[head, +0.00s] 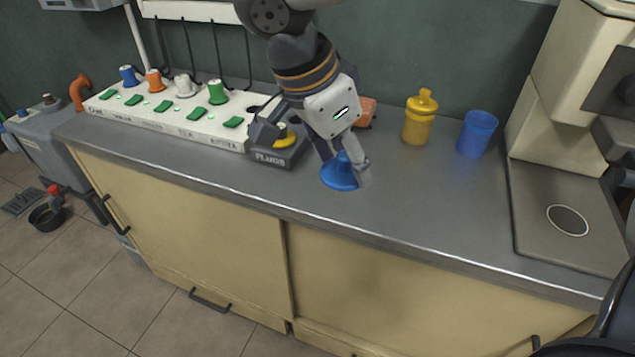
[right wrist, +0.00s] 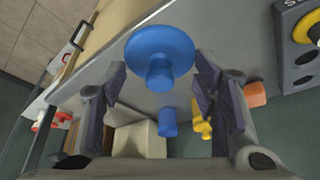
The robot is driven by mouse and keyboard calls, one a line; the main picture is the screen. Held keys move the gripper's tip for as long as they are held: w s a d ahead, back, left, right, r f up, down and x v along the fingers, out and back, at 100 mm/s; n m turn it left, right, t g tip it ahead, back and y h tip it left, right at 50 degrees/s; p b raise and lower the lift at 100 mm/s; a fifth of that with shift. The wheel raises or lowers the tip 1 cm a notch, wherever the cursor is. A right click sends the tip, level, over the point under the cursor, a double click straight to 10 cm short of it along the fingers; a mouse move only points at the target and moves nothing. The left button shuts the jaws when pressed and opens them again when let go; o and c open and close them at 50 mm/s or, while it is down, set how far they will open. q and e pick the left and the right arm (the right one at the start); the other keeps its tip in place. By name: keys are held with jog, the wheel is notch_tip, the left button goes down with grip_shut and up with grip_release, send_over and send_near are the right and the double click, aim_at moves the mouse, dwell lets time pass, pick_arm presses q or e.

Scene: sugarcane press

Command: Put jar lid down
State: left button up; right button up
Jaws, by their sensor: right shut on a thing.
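The jar lid is a blue disc with a knob (head: 338,176), at the middle of the grey counter in the head view. It also shows large at the top of the right wrist view (right wrist: 160,50), its knob toward the camera. My right gripper (head: 346,160) points down at it, with its fingers (right wrist: 162,85) on both sides of the knob, shut on it. The fingers hide part of the lid in the head view. The lid is at or just above the counter top (head: 420,200); I cannot tell whether it touches. My left gripper is not in view.
A blue cup (head: 477,134) and a yellow bottle (head: 420,118) stand to the right. A dark "PLUGS" holder (head: 272,157) with a yellow plug is close on the left, beside a white panel (head: 172,122) of coloured plugs. An orange block (head: 367,112) lies behind. Counter space right of the lid is clear.

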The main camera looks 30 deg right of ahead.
jog(key=w+d+f, duration=0.1)
jog(key=w+f, duration=0.2)
jog(key=w+d+f+b, duration=0.1)
jog(key=w+d+f, duration=0.1)
jog(key=w, duration=0.2)
jog(key=w+d+f+b, duration=0.1)
jog(key=w+d+f, duration=0.1)
jog(key=w+f, duration=0.1)
jog(key=shift+w+d+f, duration=0.15)
jog(key=shift+w+f, duration=0.1)
jog(key=shift+f, duration=0.1)
jog(key=shift+w+d+f, duration=0.1)
jog(key=shift+w+f, duration=0.1)
jog(key=shift+f, duration=0.1)
jog(key=f, duration=0.3)
jog(key=shift+w+f, duration=0.15)
jog(key=shift+w, duration=0.05)
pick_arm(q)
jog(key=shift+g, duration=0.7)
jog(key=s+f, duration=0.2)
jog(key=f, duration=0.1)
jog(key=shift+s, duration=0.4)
pick_arm(e)
jog(key=o, duration=0.5)
jog(key=shift+f, duration=0.1)
jog(key=o, duration=0.4)
